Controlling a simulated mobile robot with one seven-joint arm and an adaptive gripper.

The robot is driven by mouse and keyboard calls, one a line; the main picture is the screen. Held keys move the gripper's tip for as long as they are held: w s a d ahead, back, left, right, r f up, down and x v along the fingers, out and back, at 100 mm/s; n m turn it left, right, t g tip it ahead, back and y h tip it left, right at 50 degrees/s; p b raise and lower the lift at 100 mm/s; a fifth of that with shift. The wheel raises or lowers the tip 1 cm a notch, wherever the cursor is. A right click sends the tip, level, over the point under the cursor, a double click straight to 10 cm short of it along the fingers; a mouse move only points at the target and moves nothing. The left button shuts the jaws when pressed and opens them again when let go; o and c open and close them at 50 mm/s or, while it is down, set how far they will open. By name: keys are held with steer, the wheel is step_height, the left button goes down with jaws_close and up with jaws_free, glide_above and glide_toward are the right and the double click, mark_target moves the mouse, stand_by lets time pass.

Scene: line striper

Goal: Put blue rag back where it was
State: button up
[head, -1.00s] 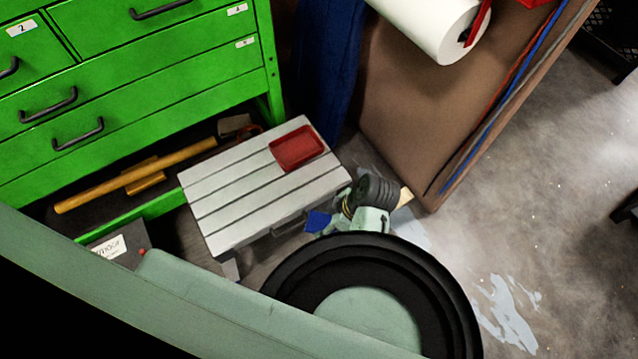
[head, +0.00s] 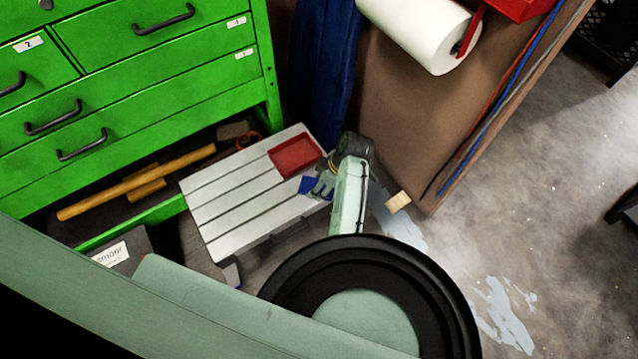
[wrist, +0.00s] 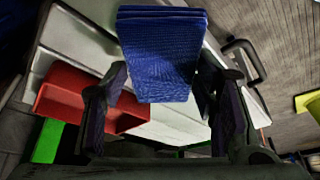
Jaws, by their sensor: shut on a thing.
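The blue rag (head: 308,185) is a small folded blue cloth. In the wrist view the rag (wrist: 160,55) sits between the two fingers of my gripper (wrist: 163,95), which is shut on it. In the wrist view the red tray (wrist: 65,92) is to the left of the rag. I cannot tell whether the rag touches the lid.
A green drawer cabinet (head: 150,85) stands behind, with a yellow-handled hammer (head: 140,183) on its lower shelf. A brown panel (head: 420,120) with a paper roll (head: 425,30) rises at right. A small wooden block (head: 398,201) lies on the floor.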

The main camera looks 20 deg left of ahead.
steer(key=shift+f, duration=0.5)
steer(key=shift+f, duration=0.1)
steer(key=o, duration=1.1)
